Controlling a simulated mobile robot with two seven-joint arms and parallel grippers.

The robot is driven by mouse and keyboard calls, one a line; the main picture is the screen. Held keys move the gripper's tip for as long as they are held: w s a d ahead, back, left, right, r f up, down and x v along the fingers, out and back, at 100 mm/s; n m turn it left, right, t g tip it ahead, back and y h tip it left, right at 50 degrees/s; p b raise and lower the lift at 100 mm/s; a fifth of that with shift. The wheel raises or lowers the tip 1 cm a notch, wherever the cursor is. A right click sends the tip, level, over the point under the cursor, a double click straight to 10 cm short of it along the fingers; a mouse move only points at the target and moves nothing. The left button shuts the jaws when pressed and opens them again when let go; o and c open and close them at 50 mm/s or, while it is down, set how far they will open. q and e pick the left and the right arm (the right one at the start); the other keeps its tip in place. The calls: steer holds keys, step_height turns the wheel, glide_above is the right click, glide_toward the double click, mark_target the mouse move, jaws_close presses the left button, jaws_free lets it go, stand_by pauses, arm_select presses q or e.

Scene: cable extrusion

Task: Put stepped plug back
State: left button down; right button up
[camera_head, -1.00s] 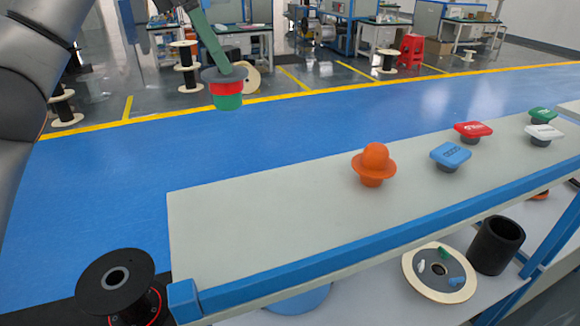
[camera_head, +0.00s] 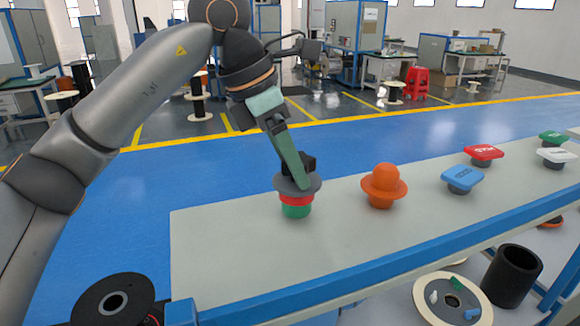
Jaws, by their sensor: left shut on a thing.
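The stepped plug (camera_head: 296,206) has a grey flange on top, a red band and a green lower part. It is upright over the left part of the grey bench top (camera_head: 225,245), left of an orange knobbed plug (camera_head: 384,187). My left gripper (camera_head: 303,176) reaches down from above and is shut on the plug's top, which its fingers partly hide. I cannot tell whether the plug's green bottom touches the bench. My right gripper is not in view.
A blue-topped plug (camera_head: 462,178), a red-topped one (camera_head: 484,153), a white one (camera_head: 555,156) and a green one (camera_head: 552,138) stand farther right. A blue rail (camera_head: 380,257) edges the bench front. A black spool (camera_head: 112,303) is at lower left.

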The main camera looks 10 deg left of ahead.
arm_select(q)
steer(key=shift+f, duration=0.4)
steer(key=shift+f, duration=0.15)
steer(key=shift+c, duration=0.5)
jaws_free()
steer(key=v, duration=1.2)
steer(key=shift+p, duration=0.3)
